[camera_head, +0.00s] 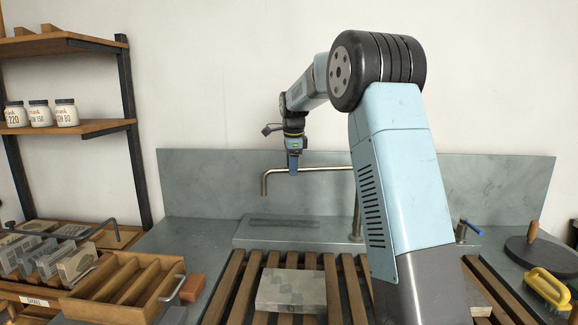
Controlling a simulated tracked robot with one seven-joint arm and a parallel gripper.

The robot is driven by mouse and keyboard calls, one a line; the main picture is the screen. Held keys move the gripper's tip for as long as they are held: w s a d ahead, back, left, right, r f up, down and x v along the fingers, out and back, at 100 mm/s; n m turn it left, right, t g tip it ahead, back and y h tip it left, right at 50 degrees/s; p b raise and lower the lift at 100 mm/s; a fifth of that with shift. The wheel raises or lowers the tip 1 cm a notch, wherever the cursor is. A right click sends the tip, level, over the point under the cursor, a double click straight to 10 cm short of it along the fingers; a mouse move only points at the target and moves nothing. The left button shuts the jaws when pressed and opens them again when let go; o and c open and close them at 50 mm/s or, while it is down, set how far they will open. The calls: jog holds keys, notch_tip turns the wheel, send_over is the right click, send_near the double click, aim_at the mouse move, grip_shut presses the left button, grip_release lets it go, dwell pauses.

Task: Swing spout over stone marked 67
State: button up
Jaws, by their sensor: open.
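The metal spout (325,169) runs left from an upright pipe (357,205) behind the slatted rack, and its tip (264,186) bends down at the left. My gripper (293,170) points down at the spout's horizontal part, left of its middle. The jaws are open, but small here; I cannot tell whether they straddle the spout or touch it. A grey stone (291,291) lies on the slats at front centre. Another stone (477,302) is mostly hidden behind my arm at the right. I can read no number on either stone.
A wooden divided tray (125,285), an orange-brown block (192,288) and several slabs (45,256) stand at the left. A yellow-handled brush (548,288), a dark round disc (541,256) and a blue-handled tap (465,229) are at the right. A splashboard (220,180) stands behind.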

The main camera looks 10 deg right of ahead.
grip_shut()
dwell(0.5)
jog(key=shift+a, duration=0.3)
jog(key=shift+d, duration=0.1)
